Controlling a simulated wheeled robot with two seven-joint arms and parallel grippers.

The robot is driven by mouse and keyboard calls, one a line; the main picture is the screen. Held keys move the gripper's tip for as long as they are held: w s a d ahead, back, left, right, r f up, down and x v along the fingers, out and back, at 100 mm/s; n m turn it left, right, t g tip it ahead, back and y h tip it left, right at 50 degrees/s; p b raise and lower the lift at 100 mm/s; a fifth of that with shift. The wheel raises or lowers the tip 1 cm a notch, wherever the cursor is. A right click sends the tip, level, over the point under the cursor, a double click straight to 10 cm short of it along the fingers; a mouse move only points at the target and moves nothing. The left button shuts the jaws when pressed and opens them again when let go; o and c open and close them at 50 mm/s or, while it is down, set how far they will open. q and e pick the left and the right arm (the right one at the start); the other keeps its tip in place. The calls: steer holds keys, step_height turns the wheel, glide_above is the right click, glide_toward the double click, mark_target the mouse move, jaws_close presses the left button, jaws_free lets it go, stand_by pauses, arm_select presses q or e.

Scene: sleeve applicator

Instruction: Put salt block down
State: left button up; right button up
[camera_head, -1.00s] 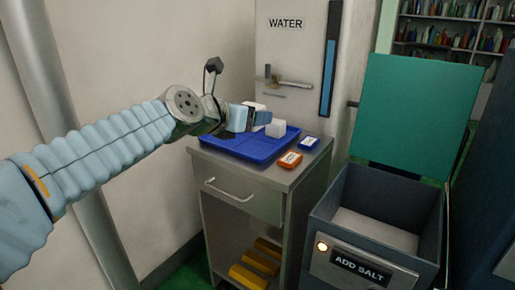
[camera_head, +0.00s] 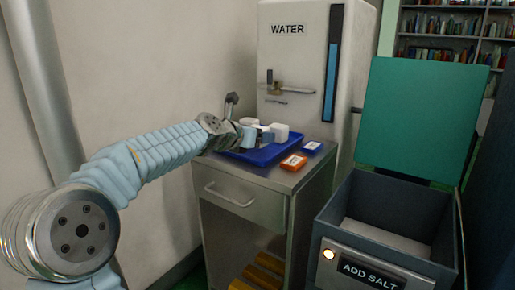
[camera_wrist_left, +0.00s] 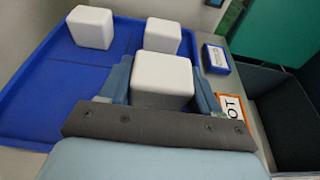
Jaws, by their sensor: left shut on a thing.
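My left gripper (camera_wrist_left: 162,92) is shut on a white salt block (camera_wrist_left: 163,72), with one blue finger on each side of it. The held block is over the right part of the blue tray (camera_wrist_left: 50,92); I cannot tell whether it touches the tray. Two more white blocks stand in the tray beyond it, one at the far left (camera_wrist_left: 91,27) and one at the far right (camera_wrist_left: 162,35). In the head view my left gripper (camera_head: 258,138) reaches over the tray (camera_head: 262,157) on the cabinet, and partly hides the blocks. My right gripper is out of view.
An orange box (camera_head: 294,161) and a small blue box (camera_head: 312,147) lie on the cabinet top (camera_head: 283,178) right of the tray. The open ADD SALT bin (camera_head: 390,218) with a green lid (camera_head: 420,115) stands at the right. The water unit (camera_head: 300,60) is behind.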

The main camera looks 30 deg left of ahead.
arm_select(q)
steer(key=shift+f, duration=0.95)
steer(key=shift+f+b, duration=0.1)
steer(key=shift+b, duration=0.2)
steer(key=shift+f, duration=0.2)
steer(key=o, duration=1.2)
steer(key=shift+s, duration=0.1)
